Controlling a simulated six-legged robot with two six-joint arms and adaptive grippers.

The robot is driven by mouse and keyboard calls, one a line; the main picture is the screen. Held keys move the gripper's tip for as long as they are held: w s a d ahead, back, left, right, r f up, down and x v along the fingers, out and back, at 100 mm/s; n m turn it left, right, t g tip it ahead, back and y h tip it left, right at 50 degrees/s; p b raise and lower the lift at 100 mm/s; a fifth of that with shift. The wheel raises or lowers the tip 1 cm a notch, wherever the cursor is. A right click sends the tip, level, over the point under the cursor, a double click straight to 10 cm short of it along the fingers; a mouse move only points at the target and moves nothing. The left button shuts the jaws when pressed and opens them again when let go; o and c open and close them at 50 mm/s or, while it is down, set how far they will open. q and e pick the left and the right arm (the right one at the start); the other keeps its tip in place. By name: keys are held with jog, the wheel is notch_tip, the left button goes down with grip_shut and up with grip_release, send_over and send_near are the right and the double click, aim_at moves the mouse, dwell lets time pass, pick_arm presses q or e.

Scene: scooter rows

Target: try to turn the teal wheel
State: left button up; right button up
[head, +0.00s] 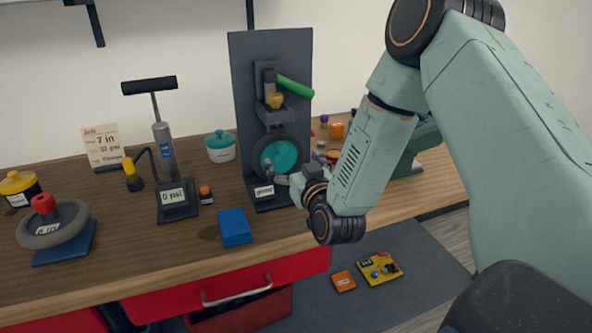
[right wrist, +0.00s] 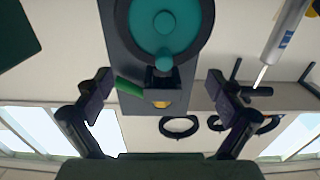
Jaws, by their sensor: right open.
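The teal wheel (head: 283,153) sits in a dark round tyre on a stand against a tall dark grey panel (head: 244,80). It shows large at the top of the right wrist view (right wrist: 163,35), with a round teal hub. A green handle (head: 296,87) and a yellow knob (head: 275,100) are above the wheel in the head view. My right gripper (head: 282,177) is in front of the wheel's lower part, covering some of it. Its two fingers are spread wide, with nothing between them; I cannot tell whether they touch the wheel. My left gripper is out of view.
A blue box (head: 235,227) lies left of my right gripper. A pump (head: 164,150), a teal pot (head: 220,147) and a grey tyre (head: 52,226) are further left.

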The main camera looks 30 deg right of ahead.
aim_at(284, 151)
jog(key=shift+w+d, duration=0.1)
jog(key=shift+w, duration=0.45)
jog(key=shift+w+a+r+b, duration=0.15)
jog(key=shift+w+b, duration=0.05)
jog(key=shift+w, duration=0.3)
jog(key=shift+w+a+r+b, duration=0.1)
jog(key=shift+w+b, duration=0.05)
jog(key=shift+w, duration=0.35)
jog(key=shift+w+d+f, duration=0.2)
jog(key=shift+w+d, duration=0.35)
jog(key=shift+w, duration=0.2)
jog(key=shift+s+a+r, duration=0.1)
jog(key=shift+a+r, duration=0.1)
jog(key=shift+a, duration=0.1)
jog(key=shift+d+f, duration=0.15)
jog(key=shift+d, duration=0.1)
jog(key=c, duration=0.6)
jog(key=shift+a, duration=0.2)
jog(key=c, duration=0.5)
jog(key=shift+d, duration=0.15)
jog(key=c, duration=0.5)
grip_shut()
